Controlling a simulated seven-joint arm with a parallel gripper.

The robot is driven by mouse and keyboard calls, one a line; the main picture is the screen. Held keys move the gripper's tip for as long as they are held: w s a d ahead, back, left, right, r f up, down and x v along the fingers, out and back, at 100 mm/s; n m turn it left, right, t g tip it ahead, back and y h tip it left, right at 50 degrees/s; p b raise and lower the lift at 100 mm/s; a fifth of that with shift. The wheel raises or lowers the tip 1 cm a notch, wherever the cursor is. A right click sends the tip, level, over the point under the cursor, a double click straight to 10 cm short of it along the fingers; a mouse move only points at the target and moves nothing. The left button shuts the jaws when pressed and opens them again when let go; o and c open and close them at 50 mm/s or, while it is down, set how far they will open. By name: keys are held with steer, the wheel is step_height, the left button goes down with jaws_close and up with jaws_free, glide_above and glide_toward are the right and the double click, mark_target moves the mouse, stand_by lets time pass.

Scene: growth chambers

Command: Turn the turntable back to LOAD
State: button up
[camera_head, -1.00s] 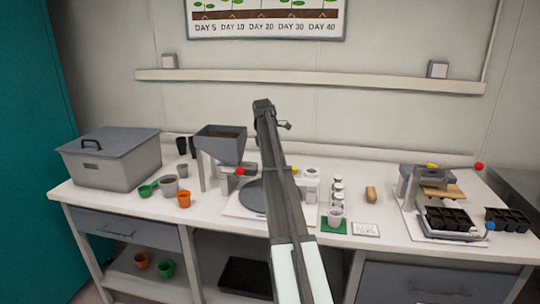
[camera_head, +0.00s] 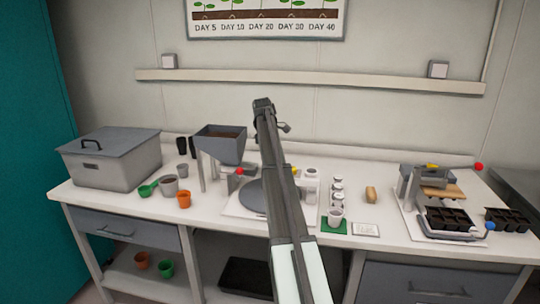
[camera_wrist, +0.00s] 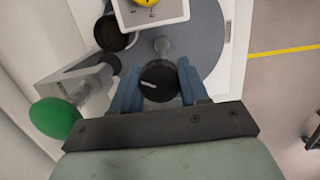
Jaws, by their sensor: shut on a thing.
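The turntable is a flat grey disc (camera_wrist: 205,45) on a white base plate; in the head view its left part (camera_head: 252,196) shows beside my arm. A black round knob (camera_wrist: 159,84) with a white mark stands near the disc's edge, beside a grey post. My gripper (camera_wrist: 159,88) has its two blue fingers on either side of this knob and is shut on it. A dark-filled pot (camera_wrist: 111,36) is at the disc's left in the wrist view. My arm hides the gripper and much of the turntable in the head view. I cannot read a LOAD mark.
A white housing with a yellow knob (camera_wrist: 148,4) is close beyond the gripper. A green round knob (camera_wrist: 55,118) on a grey bracket is close at the left. The hopper (camera_head: 221,146) stands left of the turntable; white bottles (camera_head: 337,188) stand right of it.

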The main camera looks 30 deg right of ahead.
steer(key=m, duration=0.3)
steer(key=shift+m+g+y, duration=0.3)
steer(key=shift+m+y, duration=0.1)
steer(key=shift+m, duration=1.1)
steer(key=shift+m, duration=0.9)
steer(key=m, duration=0.4)
steer(key=shift+y, duration=0.4)
steer(key=shift+m, duration=0.4)
